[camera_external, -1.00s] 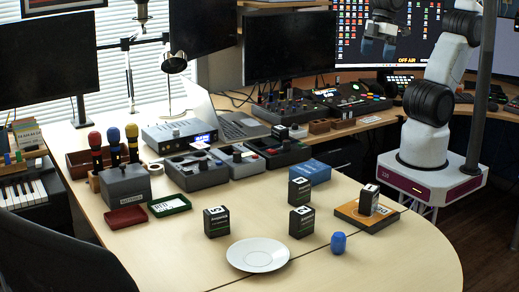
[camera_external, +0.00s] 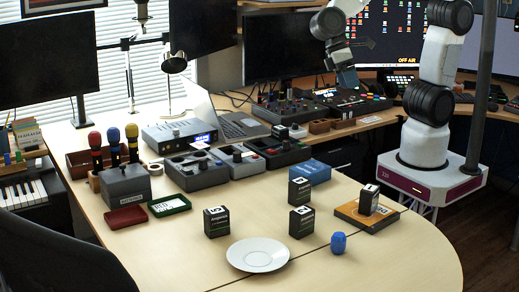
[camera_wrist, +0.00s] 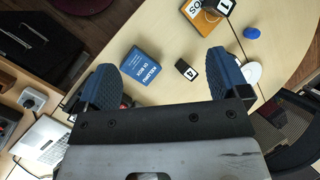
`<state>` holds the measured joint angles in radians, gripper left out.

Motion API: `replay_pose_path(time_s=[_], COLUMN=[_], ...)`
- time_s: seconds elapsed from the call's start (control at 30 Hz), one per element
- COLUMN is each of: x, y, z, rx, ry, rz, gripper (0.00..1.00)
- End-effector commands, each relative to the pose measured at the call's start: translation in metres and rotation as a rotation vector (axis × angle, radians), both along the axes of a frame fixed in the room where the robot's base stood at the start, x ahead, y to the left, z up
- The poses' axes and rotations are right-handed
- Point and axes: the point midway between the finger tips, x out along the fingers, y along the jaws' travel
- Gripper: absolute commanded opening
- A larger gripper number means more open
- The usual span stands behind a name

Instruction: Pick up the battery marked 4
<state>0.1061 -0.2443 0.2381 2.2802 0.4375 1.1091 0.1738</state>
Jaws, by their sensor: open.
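The battery marked 4 (camera_wrist: 186,70) is a small black block with a white label. In the wrist view it lies between my two fingers in the picture, well below them, beside a blue box (camera_wrist: 140,68). By its place next to that box, it matches the back battery (camera_external: 300,191) in the external view; its digit is hard to read there. My gripper (camera_wrist: 160,62) is open and empty. In the external view my gripper (camera_external: 346,74) is high above the back of the desk, far from the batteries.
Other batteries stand nearby: one in front (camera_external: 301,222), one marked 5 (camera_external: 216,222), and one marked 1 (camera_external: 369,200) on an orange box (camera_external: 350,214). A white plate (camera_external: 257,254) and a blue rounded object (camera_external: 338,243) are near the front. Audio gear (camera_external: 197,170) stands left.

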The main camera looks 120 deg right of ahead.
Motion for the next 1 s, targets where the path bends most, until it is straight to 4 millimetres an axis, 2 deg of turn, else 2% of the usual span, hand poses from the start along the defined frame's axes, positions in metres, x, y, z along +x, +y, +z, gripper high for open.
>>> replay_pose_path(time_s=[0.57, 1.0], x=[0.092, 0.154], y=[-0.001, -0.011], z=[-0.081, -0.158], rx=[0.240, 0.421], ry=[0.287, 0.494], rz=[-0.289, -0.513], gripper=[0.94, 0.94])
